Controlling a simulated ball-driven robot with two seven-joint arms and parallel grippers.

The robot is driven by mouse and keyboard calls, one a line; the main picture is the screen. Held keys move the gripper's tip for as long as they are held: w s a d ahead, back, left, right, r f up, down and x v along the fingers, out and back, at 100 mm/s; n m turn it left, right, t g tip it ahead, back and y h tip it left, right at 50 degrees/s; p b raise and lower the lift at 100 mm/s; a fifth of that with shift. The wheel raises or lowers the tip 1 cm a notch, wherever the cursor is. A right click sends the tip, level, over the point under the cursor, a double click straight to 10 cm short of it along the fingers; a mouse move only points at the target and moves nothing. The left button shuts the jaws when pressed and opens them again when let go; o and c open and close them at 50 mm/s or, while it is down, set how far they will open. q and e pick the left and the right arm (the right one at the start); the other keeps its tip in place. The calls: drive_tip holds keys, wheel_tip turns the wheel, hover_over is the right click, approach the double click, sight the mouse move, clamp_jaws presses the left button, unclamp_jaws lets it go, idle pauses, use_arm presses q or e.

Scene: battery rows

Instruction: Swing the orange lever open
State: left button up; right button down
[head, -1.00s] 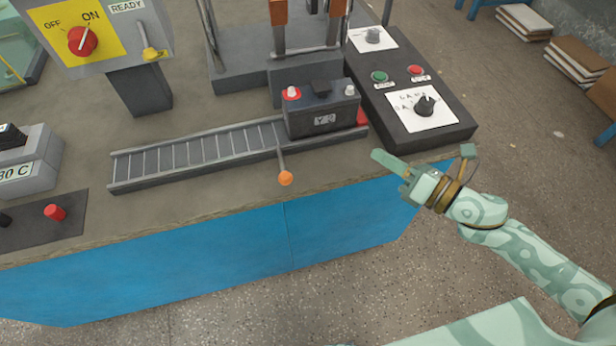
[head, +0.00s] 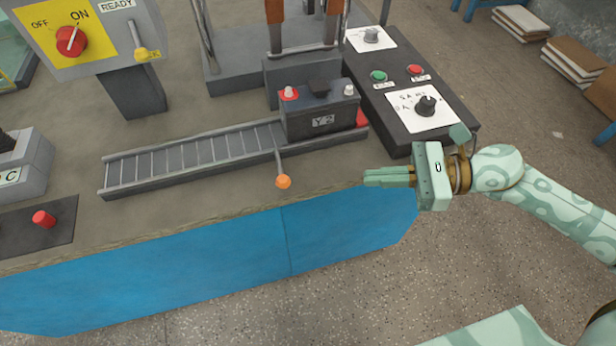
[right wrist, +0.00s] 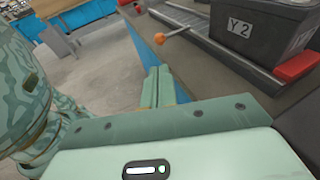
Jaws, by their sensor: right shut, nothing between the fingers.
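The orange lever (head: 283,181) is a thin grey rod with an orange ball end. It sticks out from the front rail of the roller track (head: 190,163), toward the table's front edge. It also shows in the right wrist view (right wrist: 178,33), near the top. My right gripper (head: 366,177) is shut and empty, to the right of the lever and apart from it, with fingers pointing left over the table's front edge. Its fingers also show in the right wrist view (right wrist: 157,88). My left gripper is not in view.
A dark battery marked Y2 (head: 320,112) sits on the track's right end, beside a red block (head: 362,118). A control box (head: 440,125) with knobs and buttons stands to the right. A red button (head: 43,219) is at the left. The table front between them is clear.

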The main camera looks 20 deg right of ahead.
drive_tip(key=b+x, duration=0.1)
drive_tip(key=x, duration=1.1)
drive_tip(key=shift+w+a+f, duration=0.1)
drive_tip(key=shift+w+a, duration=0.05)
drive_tip(key=shift+a, duration=0.15)
